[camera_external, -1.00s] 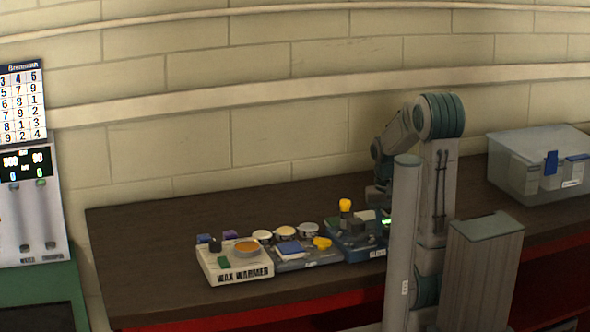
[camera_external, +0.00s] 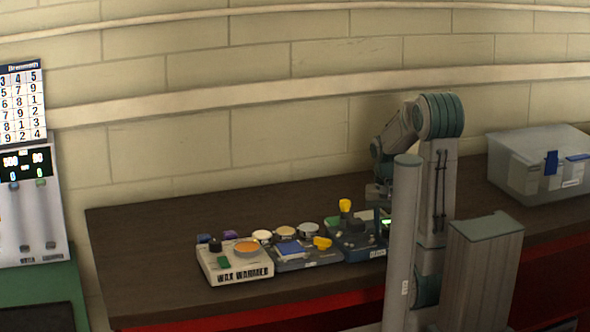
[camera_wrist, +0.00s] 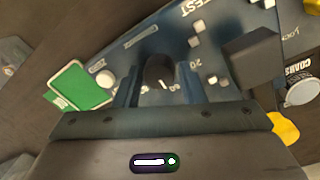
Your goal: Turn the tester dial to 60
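The tester (camera_external: 345,240) is a blue box on the bench, partly hidden by my arm in the external view. Its panel (camera_wrist: 140,45) fills the upper wrist view, with a green screen (camera_wrist: 82,86). The black tester dial (camera_wrist: 159,70) has a white mark pointing toward the bottom of the wrist view. A "20" shows to its right; another number near the mark is too blurred to read surely. My gripper (camera_wrist: 160,88) is over the panel, its two dark fingers apart on either side of the dial. I cannot tell whether they touch it.
A white round knob (camera_wrist: 105,78) and several small white buttons are close to the dial. A dark block (camera_wrist: 250,58) stands at the right. The wax warmer (camera_external: 235,265) and a tray of tins lie left of the tester; a clear bin (camera_external: 540,165) stands right.

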